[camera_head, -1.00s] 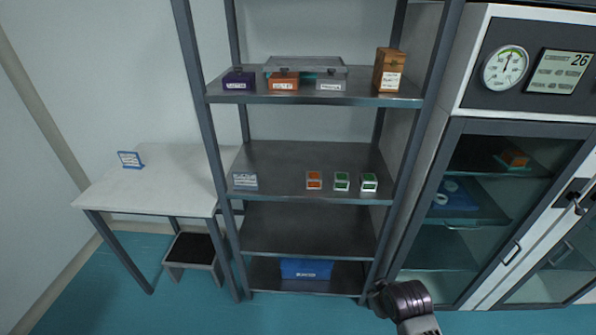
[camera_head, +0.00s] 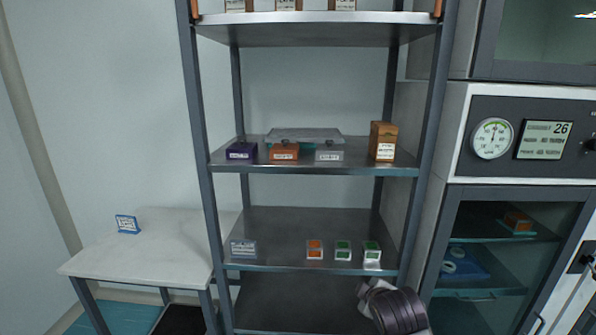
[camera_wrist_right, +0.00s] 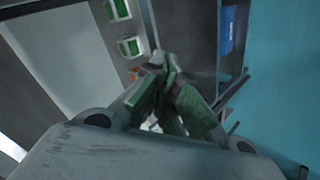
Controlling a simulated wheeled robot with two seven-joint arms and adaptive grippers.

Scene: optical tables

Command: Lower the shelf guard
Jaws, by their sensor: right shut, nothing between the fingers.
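The grey metal shelf rack (camera_head: 204,150) stands in front of me in the head view. Orange upright pieces show at the left (camera_head: 194,9) and right (camera_head: 437,9) ends of its upper shelf, cut by the top edge of the picture. I cannot tell whether they belong to the guard, and no guard bar is clearly visible. My right gripper (camera_wrist_right: 167,72) is shut and empty in the wrist view, below or in front of the lower shelves. Part of my right arm shows at the bottom of the head view. My left gripper is out of view.
Purple (camera_head: 241,150), orange (camera_head: 284,151) and grey (camera_head: 329,152) boxes and a wooden box (camera_head: 382,141) stand on the middle shelf. Small orange and green boxes (camera_head: 343,250) stand below. A white table (camera_head: 150,250) is left; a glass-door cabinet (camera_head: 500,250) is right.

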